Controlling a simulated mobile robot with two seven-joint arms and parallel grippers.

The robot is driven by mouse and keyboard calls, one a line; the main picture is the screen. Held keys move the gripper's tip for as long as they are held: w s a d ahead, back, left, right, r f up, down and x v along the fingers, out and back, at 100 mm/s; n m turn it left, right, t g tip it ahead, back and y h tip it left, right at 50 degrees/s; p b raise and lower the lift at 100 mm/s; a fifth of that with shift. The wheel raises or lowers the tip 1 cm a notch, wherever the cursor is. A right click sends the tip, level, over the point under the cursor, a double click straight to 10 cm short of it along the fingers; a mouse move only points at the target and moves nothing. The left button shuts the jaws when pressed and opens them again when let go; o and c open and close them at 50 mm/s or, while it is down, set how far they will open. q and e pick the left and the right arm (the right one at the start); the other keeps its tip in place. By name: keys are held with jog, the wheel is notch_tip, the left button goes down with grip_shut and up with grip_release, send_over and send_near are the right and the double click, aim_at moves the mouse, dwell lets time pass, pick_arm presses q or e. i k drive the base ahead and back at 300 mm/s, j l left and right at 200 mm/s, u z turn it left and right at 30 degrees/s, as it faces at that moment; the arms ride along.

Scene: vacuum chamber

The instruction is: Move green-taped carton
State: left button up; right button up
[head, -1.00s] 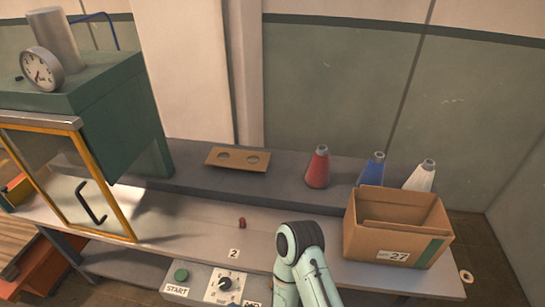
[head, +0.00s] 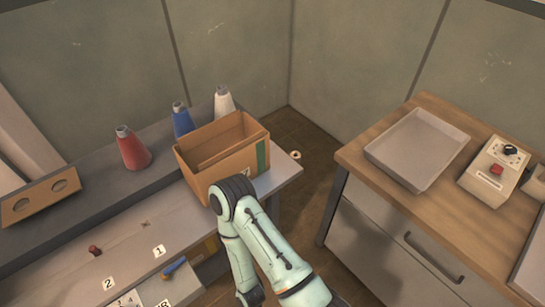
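The open cardboard carton (head: 235,157) with a green tape strip (head: 261,156) on its right side stands at the right end of the grey bench (head: 130,232). It is upright, and its inside looks empty where I can see it. One of my arms reaches up from the bottom of the head view, and its bent joint covers part of the carton's front. No gripper fingers show, so I cannot tell whether either gripper touches the carton.
At right, a wooden-topped cabinet (head: 362,150) holds a grey tray (head: 417,149) and a device with a red button (head: 494,172). A floor gap separates bench and cabinet.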

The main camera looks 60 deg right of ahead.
aim_at(251, 161)
jog(key=z, duration=1.7)
